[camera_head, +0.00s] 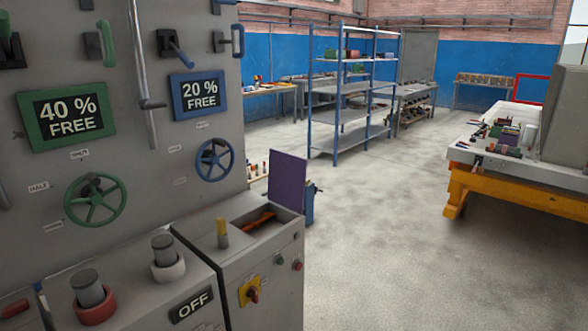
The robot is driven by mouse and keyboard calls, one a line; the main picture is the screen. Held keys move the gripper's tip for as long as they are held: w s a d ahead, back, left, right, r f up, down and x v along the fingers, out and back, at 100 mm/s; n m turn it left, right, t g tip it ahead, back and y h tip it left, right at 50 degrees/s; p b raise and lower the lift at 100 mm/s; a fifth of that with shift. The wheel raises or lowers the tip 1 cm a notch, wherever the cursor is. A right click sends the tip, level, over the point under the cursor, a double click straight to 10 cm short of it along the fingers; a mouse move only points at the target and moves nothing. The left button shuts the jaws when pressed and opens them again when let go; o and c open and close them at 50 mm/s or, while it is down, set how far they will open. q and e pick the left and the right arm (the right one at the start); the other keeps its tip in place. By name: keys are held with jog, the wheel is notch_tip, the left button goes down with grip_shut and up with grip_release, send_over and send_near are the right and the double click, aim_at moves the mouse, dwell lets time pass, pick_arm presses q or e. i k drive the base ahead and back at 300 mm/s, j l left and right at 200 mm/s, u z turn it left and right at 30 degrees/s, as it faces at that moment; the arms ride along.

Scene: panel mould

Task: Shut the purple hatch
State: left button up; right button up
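The purple hatch (287,180) stands raised, about upright, at the far right edge of an opening in the top of a grey cabinet (262,277). The opening (262,224) is uncovered, and something orange-brown lies inside it. Neither of my grippers shows in the head view.
A grey wall panel on the left carries a green handwheel (95,200), a blue handwheel (215,160) and two displays. Knobs with red (95,305) and white (168,265) collars and a yellow-topped lever (222,232) stand near the opening. Floor (390,240) to the right is clear.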

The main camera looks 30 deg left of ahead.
aim_at(288, 172)
jog(key=i, duration=1.85)
jog(key=i+u, duration=0.7)
jog(key=i+l+u, duration=0.15)
jog(key=u, duration=0.2)
